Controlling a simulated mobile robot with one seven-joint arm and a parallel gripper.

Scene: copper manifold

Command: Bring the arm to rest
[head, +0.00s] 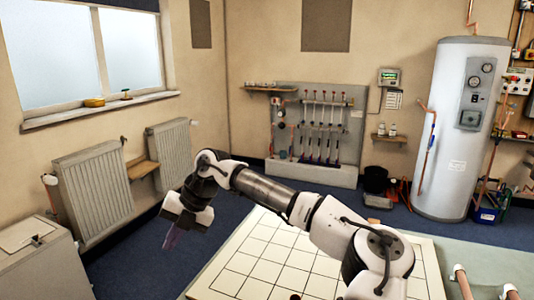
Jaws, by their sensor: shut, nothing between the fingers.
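My arm reaches from the lower right of the head view toward the left, above the white tiled board. My gripper (172,238) hangs at the arm's far end, pointing down, left of the board and over the blue floor. Its fingers are small and dim in this view. They appear together, with nothing held between them. The arm hides part of the board.
A white tiled board (246,262) lies on a bench (478,262) in front, with copper pipe ends (462,283) at its lower right. Radiators (93,183) line the left wall, with a white cabinet (42,262) nearer. A tall cylinder (455,150) stands at right. Blue floor is open between.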

